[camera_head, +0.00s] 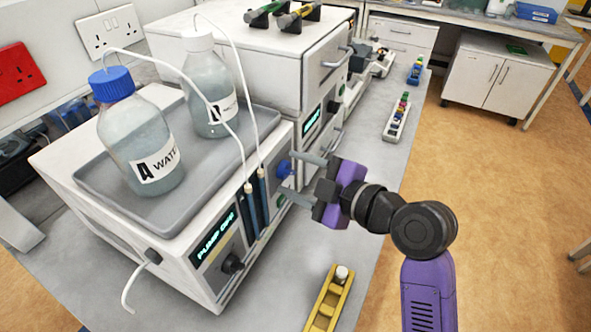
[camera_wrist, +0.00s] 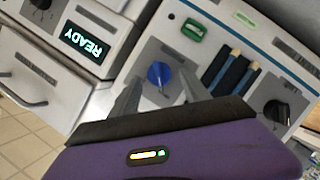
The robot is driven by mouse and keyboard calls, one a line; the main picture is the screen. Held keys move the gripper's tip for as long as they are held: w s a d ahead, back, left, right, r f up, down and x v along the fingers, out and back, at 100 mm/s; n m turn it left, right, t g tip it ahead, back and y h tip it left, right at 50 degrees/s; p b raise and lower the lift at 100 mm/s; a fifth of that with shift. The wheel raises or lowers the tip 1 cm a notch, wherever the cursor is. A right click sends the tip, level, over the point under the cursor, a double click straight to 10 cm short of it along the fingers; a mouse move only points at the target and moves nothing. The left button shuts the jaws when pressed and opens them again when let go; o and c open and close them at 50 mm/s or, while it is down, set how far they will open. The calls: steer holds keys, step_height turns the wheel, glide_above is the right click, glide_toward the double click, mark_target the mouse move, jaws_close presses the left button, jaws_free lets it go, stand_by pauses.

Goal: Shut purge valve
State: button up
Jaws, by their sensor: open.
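The pump unit (camera_head: 222,262) is a white box with a display reading PUMP OFF. A blue knob, probably the purge valve (camera_head: 284,168), sits on its front panel. In the wrist view the blue knob (camera_wrist: 159,75) shows between and just beyond my finger tips, its pointed end downward. My gripper (camera_head: 291,174) is open in front of the panel, one finger on each side of the knob. Both fingers look apart from it, but I cannot tell the exact gap. The knob's lower part is partly hidden in the head view.
Bottles with blue (camera_head: 137,135) and white (camera_head: 209,90) caps stand on the grey tray (camera_head: 190,190) atop the pump, with thin tubes running down. A black knob (camera_wrist: 276,111) is on the same panel. A yellow rack (camera_head: 327,303) stands on the bench in front.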

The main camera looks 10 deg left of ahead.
steer(key=shift+w+a, duration=0.15)
steer(key=shift+c, duration=0.4)
jaws_close()
